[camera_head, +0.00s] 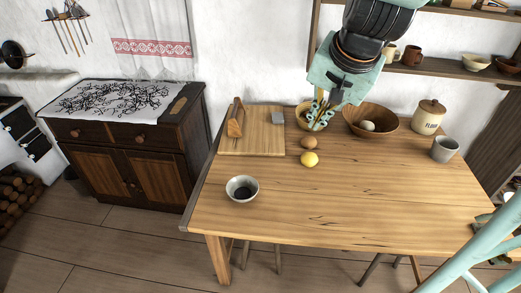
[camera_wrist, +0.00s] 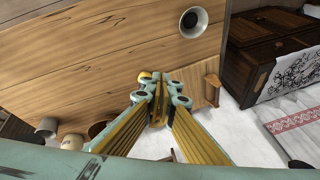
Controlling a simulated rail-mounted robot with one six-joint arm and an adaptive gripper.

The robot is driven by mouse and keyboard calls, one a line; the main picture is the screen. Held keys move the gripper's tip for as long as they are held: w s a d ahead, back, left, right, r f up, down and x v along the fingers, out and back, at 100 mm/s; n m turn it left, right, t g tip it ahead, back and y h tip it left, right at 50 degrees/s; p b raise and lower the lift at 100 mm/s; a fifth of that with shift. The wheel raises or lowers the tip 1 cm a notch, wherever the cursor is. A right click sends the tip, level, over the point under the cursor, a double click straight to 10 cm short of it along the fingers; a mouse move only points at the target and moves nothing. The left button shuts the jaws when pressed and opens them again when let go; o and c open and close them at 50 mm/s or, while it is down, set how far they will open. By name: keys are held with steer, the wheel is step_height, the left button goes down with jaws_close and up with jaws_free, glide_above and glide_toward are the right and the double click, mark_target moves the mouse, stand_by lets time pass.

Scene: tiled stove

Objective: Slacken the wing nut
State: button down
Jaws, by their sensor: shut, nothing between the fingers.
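I cannot make out a wing nut in either view. My gripper (camera_head: 318,122) is shut and empty, pointing down over the back of the wooden table (camera_head: 370,220), in front of a small wooden bowl (camera_head: 302,112) that it partly hides. In the wrist view my gripper (camera_wrist: 158,88) shows its yellow fingers closed together, with the cutting board (camera_wrist: 200,86) beside them. In the head view the cutting board (camera_head: 252,143) lies left of my gripper and carries a brown wooden block (camera_head: 236,118) and a small grey piece (camera_head: 278,118).
An egg (camera_head: 308,143) and a lemon (camera_head: 310,159) lie just in front of my gripper. A large wooden bowl (camera_head: 385,122), lidded jar (camera_head: 429,116) and grey cup (camera_head: 444,150) stand right. A dark-centred bowl (camera_head: 242,188) sits front left. The table's front middle is clear.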

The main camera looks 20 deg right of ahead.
steer(key=s+d+f+m+h, duration=0.1)
steer(key=d+f+m, duration=0.25)
steer(key=d, duration=0.55)
steer(key=d+f+m+g+h+p, duration=0.1)
steer(key=d+f+m, duration=0.2)
steer(key=d+f, duration=0.35)
steer(key=s+d+f+m+h, duration=0.1)
steer(key=d+f+m, duration=0.2)
steer(key=d, duration=0.7)
steer(key=s+d+f+m+g+h+p, duration=0.1)
steer(key=s+d+f+m+g+h, duration=0.15)
steer(key=s+d+f+m, duration=0.65)
steer(key=s+d+f+m+g, duration=0.1)
steer(key=s+d+f, duration=0.3)
steer(key=s, duration=0.6)
steer(key=s+d+f+m+g+p, duration=0.1)
steer(key=s+d+f, duration=0.3)
steer(key=s, duration=0.7)
steer(key=s+d+f+m+g, duration=0.3)
steer(key=s+d, duration=0.3)
steer(key=s, duration=0.5)
steer(key=shift+s+f+g+p, duration=0.15)
steer(key=shift+f+g+p, duration=0.2)
steer(key=shift+f, duration=0.2)
steer(key=shift+f+y, duration=0.1)
steer(key=shift+y, duration=0.15)
